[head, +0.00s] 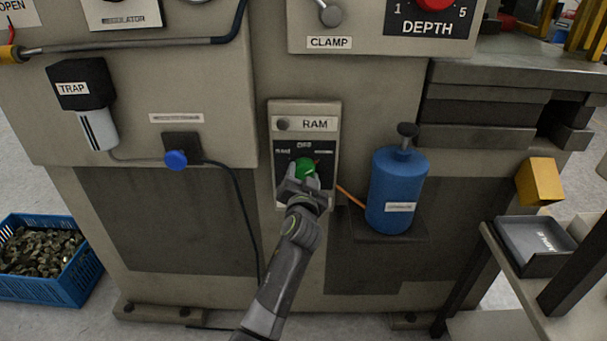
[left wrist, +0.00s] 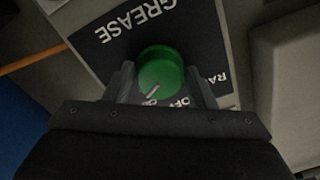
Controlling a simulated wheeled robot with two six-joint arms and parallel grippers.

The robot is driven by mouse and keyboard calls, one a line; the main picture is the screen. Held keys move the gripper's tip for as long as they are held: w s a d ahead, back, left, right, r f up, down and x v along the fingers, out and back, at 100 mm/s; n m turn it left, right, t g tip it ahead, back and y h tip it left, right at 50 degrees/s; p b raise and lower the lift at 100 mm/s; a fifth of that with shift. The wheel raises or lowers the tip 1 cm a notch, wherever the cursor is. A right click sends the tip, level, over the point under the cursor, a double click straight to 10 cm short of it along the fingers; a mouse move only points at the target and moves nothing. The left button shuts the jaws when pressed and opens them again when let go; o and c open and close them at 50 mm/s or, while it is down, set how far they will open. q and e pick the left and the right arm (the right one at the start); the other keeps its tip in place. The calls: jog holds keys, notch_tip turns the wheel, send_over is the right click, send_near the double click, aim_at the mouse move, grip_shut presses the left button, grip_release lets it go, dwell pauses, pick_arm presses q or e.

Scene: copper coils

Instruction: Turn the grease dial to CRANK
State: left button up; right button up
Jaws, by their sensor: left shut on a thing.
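The green dial (head: 305,167) sits on a dark plate on the small panel (head: 332,145) headed RAM. The small lettering around it is too blurred in the head view to read surely, so I cannot find CRANK. My left gripper (head: 307,184) is shut on the dial from below, with a finger on either side. In the left wrist view the dial (left wrist: 161,69) is between the fingers (left wrist: 161,84). There GREASE, OFF and a partly cut-off word starting RA show around it. A short pale mark lies at the dial's near edge. My right gripper is not in view.
A blue bottle (head: 397,188) with a dark top stands on a small shelf right of the panel. An orange tube (head: 350,196) runs between them. A blue knob (head: 176,160) and a dark cable (head: 240,200) are to the left. The floor holds a blue crate (head: 85,282).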

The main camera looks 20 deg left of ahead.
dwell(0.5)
pick_arm(q)
jog(key=o, duration=1)
jog(key=shift+c, duration=0.2)
